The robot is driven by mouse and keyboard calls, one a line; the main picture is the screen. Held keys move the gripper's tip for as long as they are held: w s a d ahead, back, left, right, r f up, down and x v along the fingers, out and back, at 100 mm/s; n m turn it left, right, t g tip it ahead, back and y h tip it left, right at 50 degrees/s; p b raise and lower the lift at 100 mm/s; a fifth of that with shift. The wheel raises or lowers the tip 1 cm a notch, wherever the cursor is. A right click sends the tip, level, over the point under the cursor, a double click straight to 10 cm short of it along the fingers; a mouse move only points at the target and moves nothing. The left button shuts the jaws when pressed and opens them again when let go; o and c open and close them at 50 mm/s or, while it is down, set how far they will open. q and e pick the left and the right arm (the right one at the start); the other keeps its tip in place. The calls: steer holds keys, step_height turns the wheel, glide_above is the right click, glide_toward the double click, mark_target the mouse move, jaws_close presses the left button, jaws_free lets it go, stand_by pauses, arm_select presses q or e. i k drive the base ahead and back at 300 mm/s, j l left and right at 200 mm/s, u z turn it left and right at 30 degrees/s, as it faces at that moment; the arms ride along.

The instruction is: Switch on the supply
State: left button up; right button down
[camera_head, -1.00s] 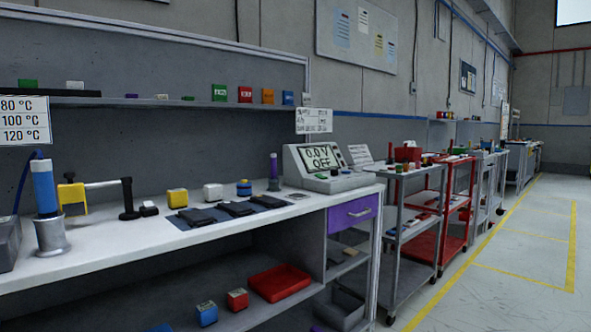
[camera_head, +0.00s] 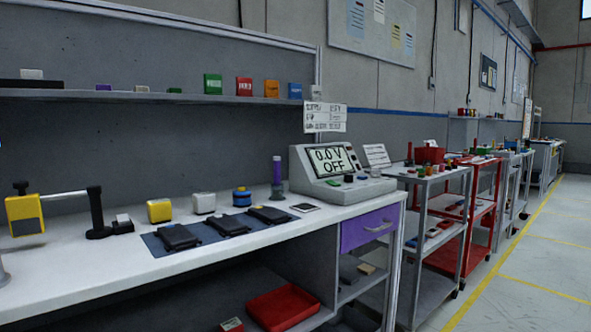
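The power supply (camera_head: 341,178) is a light grey console at the right end of the white workbench. Its screen (camera_head: 332,159) reads "0.0 V OFF". A green button (camera_head: 348,178) and a dark control sit on its front ledge, and small dark controls stand right of the screen. Neither of my grippers shows in the head view.
On the bench (camera_head: 110,262) a blue mat (camera_head: 158,246) bears dark pouches, with yellow, white and blue items behind. A black stand (camera_head: 96,215) is at left. Grey cart (camera_head: 436,230) and red cart (camera_head: 487,205) stand right. The floor at far right is clear.

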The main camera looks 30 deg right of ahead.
mark_target(331, 183)
steer(key=i+l, duration=0.25)
steer(key=l, duration=0.15)
steer(key=i+l+u, duration=0.15)
steer(key=l, duration=0.2)
steer(key=i+l, duration=0.25)
steer(key=l, duration=0.15)
steer(key=i+l+u, duration=0.1)
steer(key=i+l, duration=0.15)
steer(key=l, duration=0.15)
